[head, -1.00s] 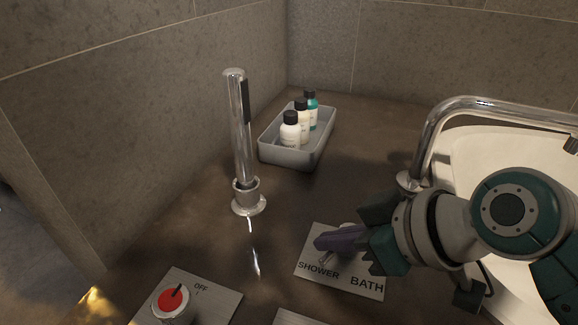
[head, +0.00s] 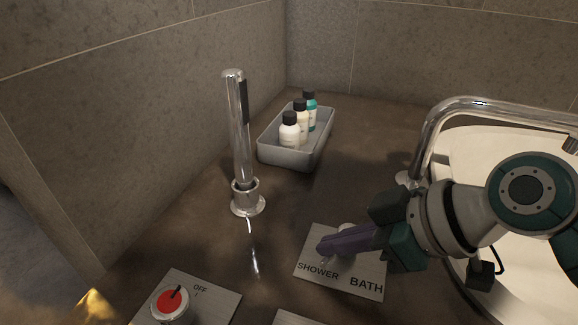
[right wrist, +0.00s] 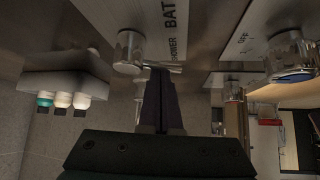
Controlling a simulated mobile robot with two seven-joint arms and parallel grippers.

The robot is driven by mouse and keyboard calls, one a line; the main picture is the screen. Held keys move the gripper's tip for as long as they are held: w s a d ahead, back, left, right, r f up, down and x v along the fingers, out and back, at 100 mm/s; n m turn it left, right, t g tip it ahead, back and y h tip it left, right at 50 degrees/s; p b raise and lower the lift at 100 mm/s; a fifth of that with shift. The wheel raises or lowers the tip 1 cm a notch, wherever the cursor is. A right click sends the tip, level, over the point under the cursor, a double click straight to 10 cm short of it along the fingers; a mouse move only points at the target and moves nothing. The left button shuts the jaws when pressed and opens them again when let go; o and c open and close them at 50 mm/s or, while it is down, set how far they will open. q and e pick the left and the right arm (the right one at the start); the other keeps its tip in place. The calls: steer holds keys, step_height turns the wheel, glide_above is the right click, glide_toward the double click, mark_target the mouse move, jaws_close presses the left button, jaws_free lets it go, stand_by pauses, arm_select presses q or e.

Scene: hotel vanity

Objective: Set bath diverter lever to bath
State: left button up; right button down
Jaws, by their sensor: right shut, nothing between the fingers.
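The diverter plate (head: 338,286) lies on the dark counter, marked SHOWER on the left and BATH on the right. Its chrome knob (head: 347,228) is mostly hidden behind my right gripper in the head view. In the right wrist view the knob (right wrist: 131,48) shows with a thin lever (right wrist: 168,69) reaching toward the SHOWER word. My right gripper (head: 322,248) is shut and empty, its purple fingers low over the plate on the SHOWER side. In the right wrist view the fingertips (right wrist: 158,72) are close at the lever; I cannot tell if they touch. My left gripper is out of view.
A chrome hand shower (head: 240,140) stands upright left of the plate. A grey tray (head: 283,153) with bottles is behind. A chrome spout (head: 432,125) and white basin (head: 465,150) are at right. A red knob (head: 168,301) on an OFF plate sits front left.

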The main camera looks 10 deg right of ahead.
steer(key=shift+s+d+f+n+g+y+b, duration=0.15)
steer(key=shift+n+g+y+b, duration=0.1)
steer(key=shift+n, duration=0.2)
steer(key=shift+s+d+f+n+g+y+b, duration=0.15)
steer(key=shift+n+g+y+b, duration=0.1)
steer(key=shift+n, duration=0.2)
steer(key=shift+s+d+n+g+y+b, duration=0.1)
steer(key=shift+d+n+g+y+b, duration=0.15)
steer(key=shift+n+g+b, duration=0.25)
steer(key=shift+s+d+n+g+y+b, duration=0.15)
steer(key=shift+n+g+y+b, duration=0.15)
steer(key=shift+n+b, duration=0.35)
steer(key=shift+d+r+n+g+y+b, duration=0.15)
steer(key=shift+d+n+g+y+b, duration=0.1)
steer(key=shift+n+g+b, duration=0.7)
steer(key=shift+s+d+r+n, duration=0.1)
steer(key=shift+s+d+n, duration=0.05)
steer(key=shift+n, duration=0.25)
steer(key=a+p, duration=0.1)
steer(key=a+r+p, duration=0.2)
steer(key=shift+w+r, duration=0.2)
steer(key=shift+w, duration=0.05)
steer(key=p+v, duration=0.2)
steer(key=v, duration=0.6)
steer(key=shift+d, duration=0.4)
